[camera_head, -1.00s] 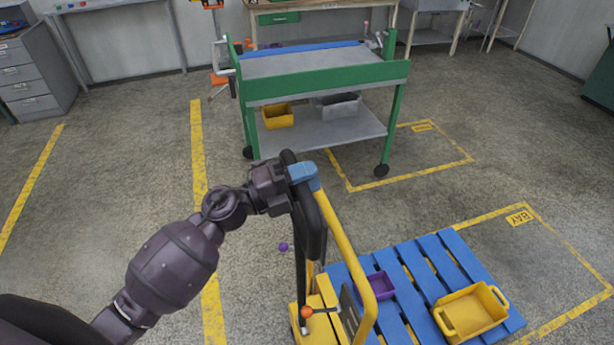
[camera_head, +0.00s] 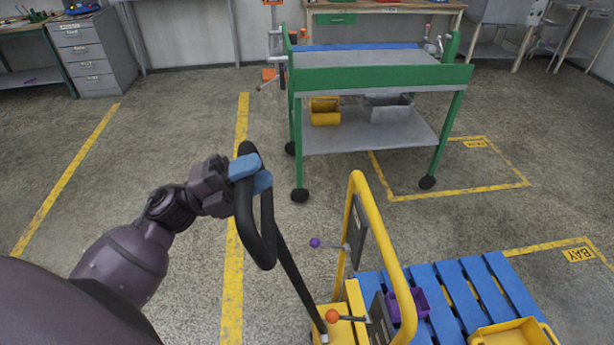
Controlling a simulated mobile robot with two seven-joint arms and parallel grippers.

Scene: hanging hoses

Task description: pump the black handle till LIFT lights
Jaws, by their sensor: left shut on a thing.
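The black handle (camera_head: 290,275) is a long bar with a loop at its top, rising from the yellow pallet truck (camera_head: 352,300) and tilted to the left toward me. My left gripper (camera_head: 250,174), with blue fingers, is shut on the upper part of the loop. An orange-knobbed lever (camera_head: 333,316) and a purple-knobbed lever (camera_head: 316,243) stick out from the truck. I cannot make out a LIFT light in this view. My right gripper is not in view.
A blue pallet (camera_head: 470,292) holds a purple bin (camera_head: 408,301) and a yellow crate (camera_head: 513,333) at the lower right. A green cart (camera_head: 378,78) stands ahead. Yellow lines mark the floor, which is clear at left.

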